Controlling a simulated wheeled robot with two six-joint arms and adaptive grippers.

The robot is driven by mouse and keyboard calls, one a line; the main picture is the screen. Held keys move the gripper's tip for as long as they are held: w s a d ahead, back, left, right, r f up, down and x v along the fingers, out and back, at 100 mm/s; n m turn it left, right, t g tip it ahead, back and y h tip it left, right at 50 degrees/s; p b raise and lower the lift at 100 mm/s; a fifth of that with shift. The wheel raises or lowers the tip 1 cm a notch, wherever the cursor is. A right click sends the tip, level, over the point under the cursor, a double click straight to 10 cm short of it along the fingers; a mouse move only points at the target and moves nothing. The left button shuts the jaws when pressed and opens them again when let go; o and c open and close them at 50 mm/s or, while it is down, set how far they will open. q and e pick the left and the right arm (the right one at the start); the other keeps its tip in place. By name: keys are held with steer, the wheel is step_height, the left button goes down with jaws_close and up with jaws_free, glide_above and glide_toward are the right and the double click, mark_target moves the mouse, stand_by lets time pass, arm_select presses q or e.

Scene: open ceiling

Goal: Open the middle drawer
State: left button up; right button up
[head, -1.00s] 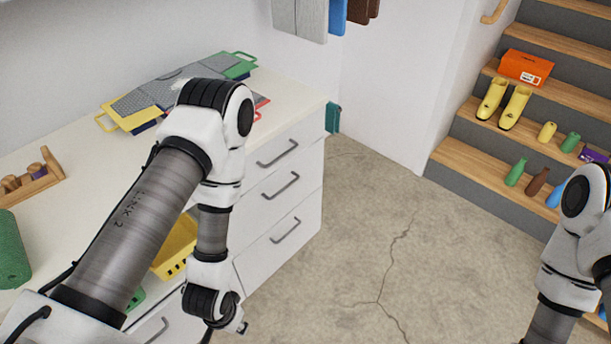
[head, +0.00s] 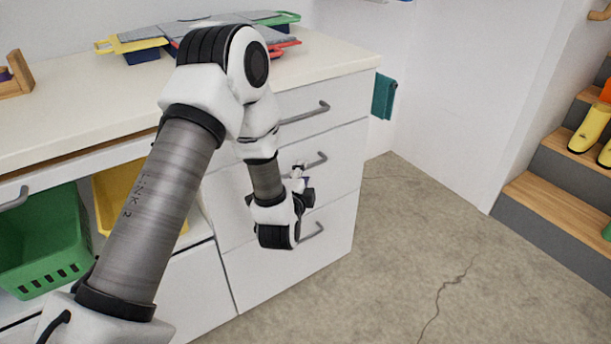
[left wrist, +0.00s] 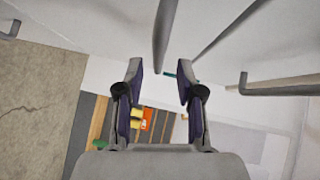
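The middle drawer (head: 338,172) is the second of three white drawers at the right end of the counter, and its front looks flush. Its grey bar handle (head: 318,159) is partly hidden by my left gripper (head: 299,176), which is small and partly covered by its wrist in the head view. In the left wrist view my left gripper (left wrist: 160,70) is open, its two fingers apart. A grey handle bar (left wrist: 164,35) reaches down to between the fingertips, with gaps on both sides. My right gripper is not in view.
The top drawer's handle (head: 305,114) is above and the bottom drawer's handle (head: 313,232) is below. A green basket (head: 45,245) and a yellow basket (head: 120,195) stand in the shelf at left. Bare floor (head: 400,260) lies to the right.

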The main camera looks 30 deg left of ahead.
arm_select(q)
steer(key=x, duration=0.4)
steer(key=shift+s+f, duration=0.1)
jaws_close()
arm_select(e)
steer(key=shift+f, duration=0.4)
